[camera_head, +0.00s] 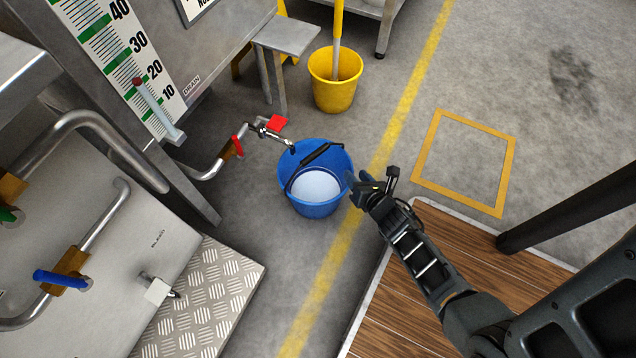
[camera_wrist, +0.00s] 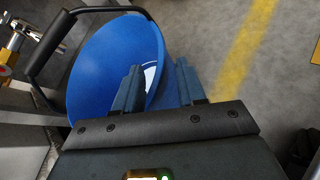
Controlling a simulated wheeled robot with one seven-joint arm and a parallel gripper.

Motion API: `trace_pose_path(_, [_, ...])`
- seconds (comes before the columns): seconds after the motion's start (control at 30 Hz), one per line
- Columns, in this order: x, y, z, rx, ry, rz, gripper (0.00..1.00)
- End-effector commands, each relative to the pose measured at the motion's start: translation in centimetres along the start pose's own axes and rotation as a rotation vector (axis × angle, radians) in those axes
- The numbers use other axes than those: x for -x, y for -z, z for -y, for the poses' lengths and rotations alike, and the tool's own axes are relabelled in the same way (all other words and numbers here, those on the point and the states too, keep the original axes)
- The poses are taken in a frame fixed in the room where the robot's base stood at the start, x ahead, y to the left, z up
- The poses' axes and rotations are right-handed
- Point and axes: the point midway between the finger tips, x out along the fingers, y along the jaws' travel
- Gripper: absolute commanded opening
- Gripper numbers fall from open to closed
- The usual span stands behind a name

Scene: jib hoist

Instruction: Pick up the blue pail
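The blue pail (camera_head: 338,199) stands upright on the floor below the drain tap (camera_head: 277,130), with something pale inside. Its black bail handle (camera_head: 322,154) rests over toward the tap side; in the wrist view the handle (camera_wrist: 51,46) stands off to the left. My gripper (camera_head: 357,187) is at the pail's right rim. In the wrist view my gripper (camera_wrist: 158,72) has its two fingers apart, one over the inside of the pail (camera_wrist: 105,75) and one outside. The rim lies between them. I cannot tell whether either finger touches the wall.
A yellow bucket (camera_head: 335,92) with a handle stands behind. A small grey stand (camera_head: 288,37) and the tank with its pipes are at the left. A yellow line (camera_head: 400,115) runs beside the pail. A yellow floor square (camera_head: 464,160) is empty. A wooden deck (camera_head: 400,315) lies under my arm.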

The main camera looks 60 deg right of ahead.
Motion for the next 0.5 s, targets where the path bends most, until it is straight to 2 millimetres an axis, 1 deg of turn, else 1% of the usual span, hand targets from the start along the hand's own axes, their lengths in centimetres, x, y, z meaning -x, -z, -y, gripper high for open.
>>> trace_pose_path(0.3, [-4.3, -0.1, -0.1, -0.002, -0.001, 0.001, 0.4])
trace_pose_path(0.4, [-5.0, -0.2, -0.1, -0.002, -0.001, 0.001, 0.4])
trace_pose_path(0.5, [-5.2, -0.3, -0.1, -0.001, 0.0, 0.0, 0.4])
